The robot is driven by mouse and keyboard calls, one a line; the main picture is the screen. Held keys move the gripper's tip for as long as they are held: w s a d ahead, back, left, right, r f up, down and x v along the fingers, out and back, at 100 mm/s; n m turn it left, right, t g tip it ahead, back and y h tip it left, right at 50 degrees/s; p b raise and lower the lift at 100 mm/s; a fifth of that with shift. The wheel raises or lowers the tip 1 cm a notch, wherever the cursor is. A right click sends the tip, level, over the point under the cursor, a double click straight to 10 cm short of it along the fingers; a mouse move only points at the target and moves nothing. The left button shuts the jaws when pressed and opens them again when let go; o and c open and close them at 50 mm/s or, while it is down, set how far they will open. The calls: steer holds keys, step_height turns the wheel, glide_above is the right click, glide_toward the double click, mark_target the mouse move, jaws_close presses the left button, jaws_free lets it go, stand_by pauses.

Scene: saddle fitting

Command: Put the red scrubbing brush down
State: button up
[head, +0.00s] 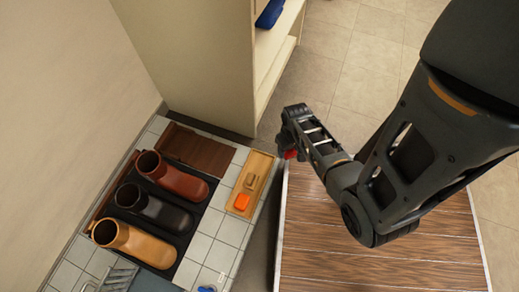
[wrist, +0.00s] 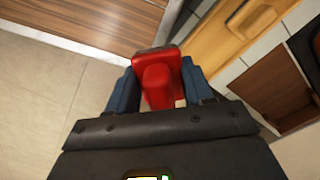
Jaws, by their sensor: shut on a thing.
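The red scrubbing brush (wrist: 158,75) is held between the two blue-grey fingers of my gripper (wrist: 159,88) in the wrist view. In the head view a small part of the red brush (head: 291,154) shows under my gripper (head: 287,143); the rest of it is hidden. My gripper is off the right side of the wooden tray (head: 259,164), above the gap between the tiled top and the wood-plank table. The tray (wrist: 205,44) also shows in the wrist view.
Brown, black and tan boots (head: 128,236) lie on a dark mat on the tiled top (head: 205,245). A dark brown board (head: 197,150) lies behind them. The wood-plank table (head: 380,262) on the right is bare. A pale shelf unit (head: 205,60) stands at the back.

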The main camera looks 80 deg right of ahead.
steer(key=shift+s+f, duration=0.4)
steer(key=shift+s, duration=0.1)
steer(key=shift+f+b, duration=0.2)
steer(key=shift+b, duration=0.1)
steer(key=b, duration=0.5)
glide_above(260, 164)
step_height(260, 164, down, 7)
steer(key=shift+r, duration=0.15)
steer(key=shift+f+b, duration=1.35)
steer(key=shift+f, duration=0.6)
steer(key=shift+f, duration=0.2)
steer(key=o, duration=1.4)
steer(key=shift+r, duration=0.1)
